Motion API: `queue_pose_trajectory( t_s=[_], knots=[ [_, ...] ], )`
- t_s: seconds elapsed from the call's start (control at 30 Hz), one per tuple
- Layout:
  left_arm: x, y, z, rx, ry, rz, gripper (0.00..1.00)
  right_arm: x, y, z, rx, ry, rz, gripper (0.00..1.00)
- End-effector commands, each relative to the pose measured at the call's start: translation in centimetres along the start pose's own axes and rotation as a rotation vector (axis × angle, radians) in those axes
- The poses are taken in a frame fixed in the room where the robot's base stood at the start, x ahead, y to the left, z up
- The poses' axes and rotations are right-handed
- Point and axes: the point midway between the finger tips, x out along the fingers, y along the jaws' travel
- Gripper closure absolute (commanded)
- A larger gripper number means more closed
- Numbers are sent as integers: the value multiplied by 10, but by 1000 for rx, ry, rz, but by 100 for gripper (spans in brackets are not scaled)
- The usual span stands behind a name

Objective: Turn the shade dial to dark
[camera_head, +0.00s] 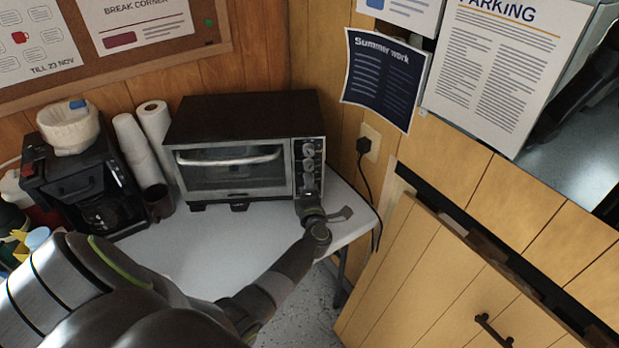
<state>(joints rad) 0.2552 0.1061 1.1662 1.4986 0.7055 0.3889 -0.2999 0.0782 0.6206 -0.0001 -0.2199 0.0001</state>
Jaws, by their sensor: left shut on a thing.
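The toaster oven (238,120) stands on the white table with its glass door shut. Its control panel (318,160) is on the right of the front, with a column of round dials (308,149). The dial labels are too small to read. My left arm reaches in from the lower left. My left gripper (311,204) is at the bottom of the panel, shut on what looks like the lowest dial, taken as the shade dial. The gripper hides that dial and its pointer, so its setting cannot be told. My right gripper is not in view.
A black coffee maker (82,180), stacked white cups (134,143) and a dark mug (158,202) stand left of the oven. A cord (371,190) hangs from the wall socket on the right. The table (215,240) in front of the oven is clear.

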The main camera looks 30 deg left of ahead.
Motion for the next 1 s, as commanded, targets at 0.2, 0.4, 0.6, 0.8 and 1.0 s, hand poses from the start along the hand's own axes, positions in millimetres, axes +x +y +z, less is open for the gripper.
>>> queue_pose_trajectory(
  t_s=[0.2, 0.4, 0.6, 0.8, 1.0],
  knots=[
    [0, 3, 1, 182, -1, -2, 96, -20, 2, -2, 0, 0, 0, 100],
    [0, 2, 1, 310, -1, -2, 96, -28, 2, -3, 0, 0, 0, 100],
    [0, 1, 1, 387, -1, 0, 96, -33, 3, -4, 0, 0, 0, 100],
    [0, 0, 0, 422, 0, 0, 96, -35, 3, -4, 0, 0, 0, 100],
    [0, 0, 0, 429, 0, 0, 96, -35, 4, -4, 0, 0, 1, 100]
  ],
)
